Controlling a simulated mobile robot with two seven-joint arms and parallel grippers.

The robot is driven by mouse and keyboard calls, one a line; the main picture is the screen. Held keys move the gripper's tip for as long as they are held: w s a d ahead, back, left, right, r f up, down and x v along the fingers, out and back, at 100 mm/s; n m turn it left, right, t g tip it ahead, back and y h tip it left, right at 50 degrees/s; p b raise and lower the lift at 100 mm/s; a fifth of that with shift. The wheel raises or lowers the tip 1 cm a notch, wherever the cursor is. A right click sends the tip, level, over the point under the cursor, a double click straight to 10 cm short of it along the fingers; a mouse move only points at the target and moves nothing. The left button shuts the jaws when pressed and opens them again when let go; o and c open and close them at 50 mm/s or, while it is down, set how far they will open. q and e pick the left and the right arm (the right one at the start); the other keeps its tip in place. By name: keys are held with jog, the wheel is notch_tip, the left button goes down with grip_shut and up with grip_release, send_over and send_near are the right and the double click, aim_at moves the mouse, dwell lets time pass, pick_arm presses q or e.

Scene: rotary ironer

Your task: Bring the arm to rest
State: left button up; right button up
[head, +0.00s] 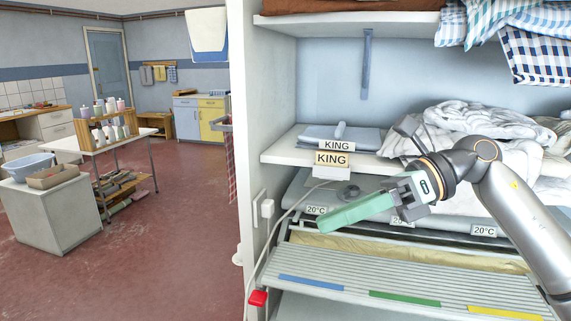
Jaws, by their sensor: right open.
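My right arm comes in from the right edge, in front of the shelves. My right gripper (397,197) is open and points left, above the slatted ironer front. A long pale green piece (352,213) extends to the left from between or just behind its fingers. I cannot tell whether it touches them. My left gripper is out of view.
The grey slatted board (400,281) with blue, green and yellow strips lies below. A red switch (257,298) hangs on a cable at its left. A shelf (290,155) holds folded linen and KING labels (331,160). Open red floor (180,240) lies left.

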jog(key=w+a+f+m+t+y+p, duration=0.15)
jog(key=a+f+m+t+y, duration=0.3)
jog(key=m+y, duration=0.55)
jog(key=w+d+f+m+t+h, duration=0.1)
jog(key=d+f+m+t+h, duration=0.3)
jog(key=f+m+t+h, duration=0.65)
jog(key=w+d+f+m+t+h, duration=0.25)
jog(key=f+m+t, duration=0.35)
jog(key=m, duration=0.9)
jog(key=s+d+f+m+g+h+p, duration=0.1)
jog(key=s+d+f+m+g+h, duration=0.2)
jog(key=f, duration=0.5)
jog(key=s+d+f+m+g+h, duration=0.1)
jog(key=s+d+f+m+h, duration=0.15)
jog(key=s+f+m, duration=0.45)
jog(key=s+d+f+m+g+h, duration=0.2)
jog(key=s+f+g, duration=0.4)
jog(key=s+f, duration=0.6)
jog(key=shift+s+f+p, duration=0.2)
jog(key=shift+f+p, duration=0.25)
jog(key=shift+f, duration=0.2)
jog(key=shift+d+m+h, duration=0.1)
jog(key=shift+m+h, duration=0.15)
